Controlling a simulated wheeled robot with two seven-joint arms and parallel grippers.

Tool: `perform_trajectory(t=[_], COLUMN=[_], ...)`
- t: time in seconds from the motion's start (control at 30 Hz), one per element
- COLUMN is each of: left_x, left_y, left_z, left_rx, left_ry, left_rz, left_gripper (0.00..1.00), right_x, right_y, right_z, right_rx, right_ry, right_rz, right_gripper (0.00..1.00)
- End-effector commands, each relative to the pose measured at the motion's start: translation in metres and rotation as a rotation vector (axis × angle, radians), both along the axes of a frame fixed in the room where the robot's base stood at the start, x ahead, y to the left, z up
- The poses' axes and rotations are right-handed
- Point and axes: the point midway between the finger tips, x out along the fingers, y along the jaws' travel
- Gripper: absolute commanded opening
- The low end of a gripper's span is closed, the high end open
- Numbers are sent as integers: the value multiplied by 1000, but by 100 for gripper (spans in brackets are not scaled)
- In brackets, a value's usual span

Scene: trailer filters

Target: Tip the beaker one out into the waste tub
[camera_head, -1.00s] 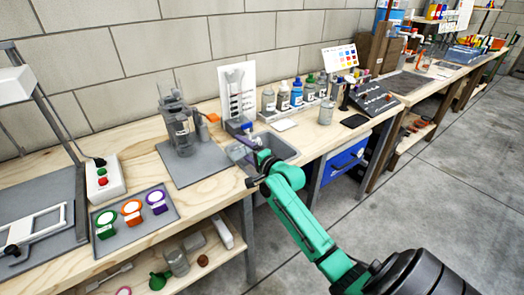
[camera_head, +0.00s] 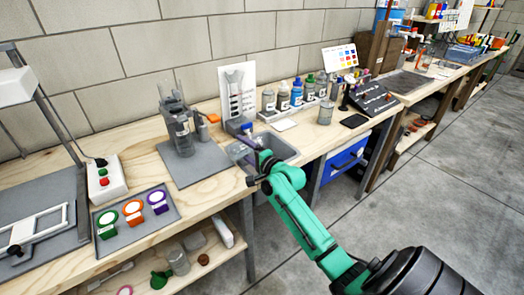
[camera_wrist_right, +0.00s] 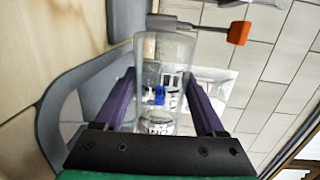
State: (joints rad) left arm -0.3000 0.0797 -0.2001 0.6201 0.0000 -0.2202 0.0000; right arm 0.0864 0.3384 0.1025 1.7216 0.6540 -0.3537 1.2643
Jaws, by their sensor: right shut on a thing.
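My right gripper (camera_head: 246,151) is over the grey basin (camera_head: 282,147) set in the bench, which seems to be the waste tub. In the right wrist view, its two purple fingers are shut on a clear glass beaker (camera_wrist_right: 165,55). The beaker sits between the fingers with dark print and a blue patch showing on or through its wall. I cannot tell its tilt or what it contains. The basin's grey rim (camera_wrist_right: 52,105) curves beside the gripper in the wrist view. In the head view the beaker is small and hard to make out. My left gripper is not in view.
A grey mat with a clamp apparatus (camera_head: 178,125) stands left of the basin. Several bottles (camera_head: 296,92) stand behind it, near a white poster board (camera_head: 238,85). A metal can (camera_head: 326,113) and a black pad (camera_head: 354,121) lie to the right.

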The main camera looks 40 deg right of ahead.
Motion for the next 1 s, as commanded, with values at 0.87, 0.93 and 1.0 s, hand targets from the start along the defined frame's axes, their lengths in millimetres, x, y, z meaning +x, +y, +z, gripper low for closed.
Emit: perform_trajectory(t=[0.87,0.93,1.0], left_x=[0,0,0], left_y=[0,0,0], left_z=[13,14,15], left_rx=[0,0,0], left_ry=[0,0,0], left_rz=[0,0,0], left_gripper=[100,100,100], right_x=[0,0,0], right_y=[-4,-4,-5], right_z=[7,8,8], right_rx=[92,100,107], right_ry=[4,4,5], right_rz=[-1,0,-1], right_gripper=[0,0,0])
